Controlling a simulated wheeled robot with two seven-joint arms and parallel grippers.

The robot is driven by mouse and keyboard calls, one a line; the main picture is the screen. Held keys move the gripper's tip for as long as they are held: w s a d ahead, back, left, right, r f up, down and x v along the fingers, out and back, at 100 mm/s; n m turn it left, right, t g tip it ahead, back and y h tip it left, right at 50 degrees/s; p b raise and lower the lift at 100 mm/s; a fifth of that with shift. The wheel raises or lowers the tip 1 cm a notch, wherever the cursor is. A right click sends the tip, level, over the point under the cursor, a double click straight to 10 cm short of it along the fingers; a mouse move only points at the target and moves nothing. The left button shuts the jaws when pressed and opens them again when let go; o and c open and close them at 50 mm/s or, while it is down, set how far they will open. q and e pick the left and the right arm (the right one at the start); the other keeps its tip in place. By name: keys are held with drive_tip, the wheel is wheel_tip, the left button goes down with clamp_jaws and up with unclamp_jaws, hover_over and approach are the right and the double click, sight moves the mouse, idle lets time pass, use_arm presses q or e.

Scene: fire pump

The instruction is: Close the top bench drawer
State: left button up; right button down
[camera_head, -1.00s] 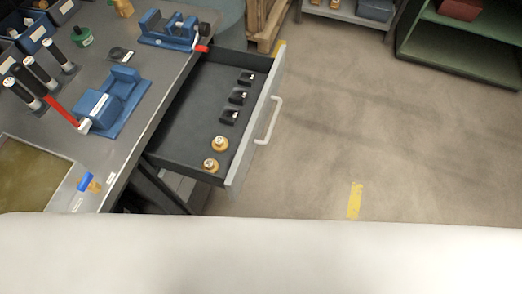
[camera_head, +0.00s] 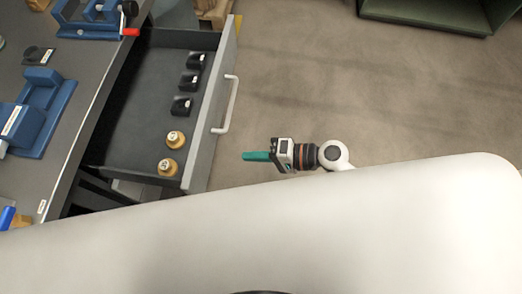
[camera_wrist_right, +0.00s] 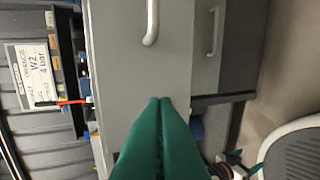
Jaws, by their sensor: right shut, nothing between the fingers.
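The top bench drawer (camera_head: 150,78) stands open in the head view, pulled out to the right from under the bench. Its grey front (camera_head: 205,125) carries a pale bar handle (camera_head: 229,105). Several small black blocks and two brass-coloured round pieces lie inside. My right gripper (camera_head: 246,156) has teal fingers, shut and empty, pointing left toward the drawer front, with a gap visible in the head view. In the right wrist view the shut fingertips (camera_wrist_right: 160,102) appear in front of a grey panel (camera_wrist_right: 118,65), below its handle (camera_wrist_right: 151,25). My left gripper is out of view.
The bench top (camera_head: 75,90) holds a blue vise (camera_head: 38,110) and another blue fixture with a red handle (camera_head: 92,18). In the wrist view a second grey front with a handle (camera_wrist_right: 214,32) sits beside the panel. The floor (camera_head: 320,90) right of the drawer is clear.

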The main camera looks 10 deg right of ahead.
sight(207, 153)
drive_tip(key=x, duration=0.5)
drive_tip(key=p+x, duration=0.1)
drive_tip(key=x, duration=0.2)
drive_tip(key=shift+a+r, duration=0.1)
drive_tip(key=shift+r, duration=0.35)
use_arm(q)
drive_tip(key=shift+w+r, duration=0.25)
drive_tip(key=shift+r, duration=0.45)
use_arm(e)
drive_tip(key=shift+w+a+f, duration=0.1)
drive_tip(key=shift+w+a, duration=0.15)
drive_tip(key=shift+a, duration=0.4)
drive_tip(key=shift+a, duration=0.1)
